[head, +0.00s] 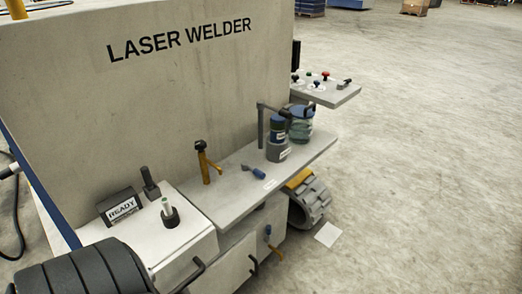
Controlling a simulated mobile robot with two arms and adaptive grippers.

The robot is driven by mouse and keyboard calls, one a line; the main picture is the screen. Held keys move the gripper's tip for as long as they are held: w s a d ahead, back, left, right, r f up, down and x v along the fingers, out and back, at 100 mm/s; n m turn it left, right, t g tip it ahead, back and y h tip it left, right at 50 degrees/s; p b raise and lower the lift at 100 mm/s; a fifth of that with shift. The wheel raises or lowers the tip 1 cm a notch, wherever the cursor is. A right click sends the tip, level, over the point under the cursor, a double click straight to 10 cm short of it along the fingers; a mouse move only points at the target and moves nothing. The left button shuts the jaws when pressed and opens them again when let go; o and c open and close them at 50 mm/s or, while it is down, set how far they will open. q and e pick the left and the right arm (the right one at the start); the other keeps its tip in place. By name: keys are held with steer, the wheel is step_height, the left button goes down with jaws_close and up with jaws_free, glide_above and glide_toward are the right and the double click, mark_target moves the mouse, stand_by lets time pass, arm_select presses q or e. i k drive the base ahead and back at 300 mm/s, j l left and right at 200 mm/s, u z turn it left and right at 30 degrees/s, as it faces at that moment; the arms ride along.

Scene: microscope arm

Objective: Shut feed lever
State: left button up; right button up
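No part in view is legibly marked as the feed lever, so I cannot tell which one it is. A yellow lever with a black knob (207,165) stands on the machine's grey shelf (232,198), with a short yellow arm pointing to the right. A small blue-handled piece (253,172) lies on the shelf to its right, near a white label. A blue and yellow handle (275,246) is on the front face below the shelf. Neither of my grippers shows.
The laser welder panel (190,85) rises behind the shelf. A jointed dark arm (262,122) and blue-grey canisters (299,124) stand at the shelf's right. A READY box (121,206) and a dark-based stick (169,213) are at left. Open floor lies right.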

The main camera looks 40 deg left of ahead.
mark_target(246, 165)
steer(key=i+u, duration=0.35)
steer(key=i+l+u, duration=0.1)
steer(key=i+u, duration=0.25)
steer(key=i+l+u, duration=0.3)
steer(key=i, duration=0.15)
steer(key=j, duration=0.1)
